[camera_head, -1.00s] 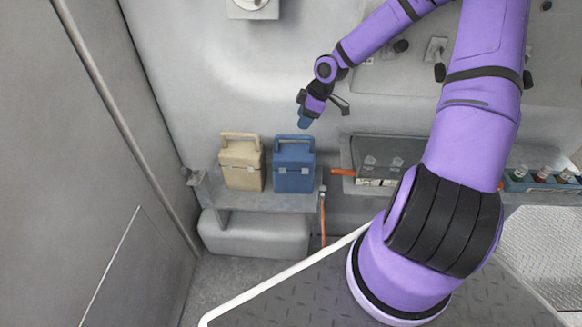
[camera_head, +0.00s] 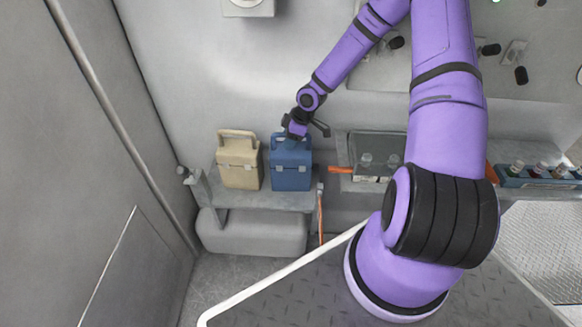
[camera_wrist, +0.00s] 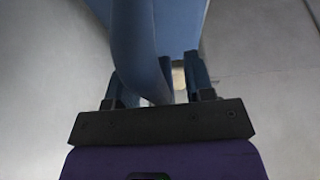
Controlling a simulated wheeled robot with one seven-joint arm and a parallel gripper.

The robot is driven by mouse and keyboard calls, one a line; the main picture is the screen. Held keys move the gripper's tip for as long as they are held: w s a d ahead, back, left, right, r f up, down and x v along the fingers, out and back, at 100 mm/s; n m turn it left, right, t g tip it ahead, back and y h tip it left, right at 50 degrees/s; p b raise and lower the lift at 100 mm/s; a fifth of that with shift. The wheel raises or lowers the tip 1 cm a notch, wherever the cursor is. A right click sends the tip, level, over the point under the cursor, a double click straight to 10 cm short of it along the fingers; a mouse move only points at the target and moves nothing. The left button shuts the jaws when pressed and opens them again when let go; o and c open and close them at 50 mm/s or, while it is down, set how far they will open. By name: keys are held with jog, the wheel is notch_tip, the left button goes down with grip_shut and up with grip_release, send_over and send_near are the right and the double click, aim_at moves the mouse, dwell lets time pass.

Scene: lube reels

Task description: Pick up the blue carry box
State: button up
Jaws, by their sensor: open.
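The blue carry box (camera_head: 291,172) stands upright on a grey shelf, with its handle raised on top and two light latches on its front. My gripper (camera_head: 291,136) is right at the top of the box, at its handle, and partly hides the handle. In the wrist view the blue handle (camera_wrist: 140,60) runs down between the two open fingers (camera_wrist: 160,85), with the blue box body (camera_wrist: 180,25) beyond. I cannot tell whether a finger touches the handle.
A beige carry box (camera_head: 239,165) stands close to the left of the blue one on the shelf (camera_head: 270,200). To the right are an orange bar (camera_head: 340,170), a clear-fronted bin (camera_head: 375,150) and a blue rack of bottles (camera_head: 525,180). The wall is close behind.

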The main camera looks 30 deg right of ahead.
jog(key=shift+f, duration=0.15)
dwell(0.4)
grip_shut()
dwell(1.3)
